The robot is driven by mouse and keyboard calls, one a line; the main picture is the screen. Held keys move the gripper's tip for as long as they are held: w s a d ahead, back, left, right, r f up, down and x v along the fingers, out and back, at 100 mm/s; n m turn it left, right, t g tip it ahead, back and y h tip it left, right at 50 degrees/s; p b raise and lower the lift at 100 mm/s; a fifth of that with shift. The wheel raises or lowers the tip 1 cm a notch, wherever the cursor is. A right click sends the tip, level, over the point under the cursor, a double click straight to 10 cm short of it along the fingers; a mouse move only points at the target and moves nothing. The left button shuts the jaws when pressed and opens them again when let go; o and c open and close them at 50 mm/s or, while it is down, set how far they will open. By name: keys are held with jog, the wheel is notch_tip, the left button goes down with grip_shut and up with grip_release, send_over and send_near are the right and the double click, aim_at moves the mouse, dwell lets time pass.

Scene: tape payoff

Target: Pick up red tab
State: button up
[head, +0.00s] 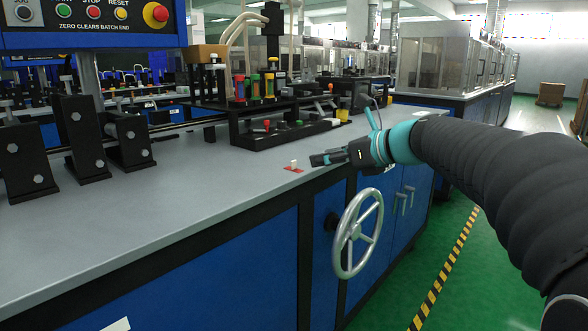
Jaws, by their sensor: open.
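A small flat red tab (293,170) lies on the grey bench top near its front edge, with a small pale upright piece at its back edge. My gripper (314,159) reaches in from the right, fingers pointing left, just above and to the right of the tab. It is open and nothing shows between its fingers. The picture does not show clearly how high the fingers are above the bench.
A silver handwheel (358,232) stands out from the blue bench front below my gripper. A black fixture with coloured knobs (285,128) stands behind the tab. Black brackets (82,138) stand at the left. The grey bench top (190,200) left of the tab is clear.

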aim_at(295, 162)
jog(key=x, duration=0.9)
jog(key=shift+a, duration=0.1)
jog(key=shift+c, duration=0.3)
jog(key=c, duration=0.6)
jog(key=shift+c, duration=0.3)
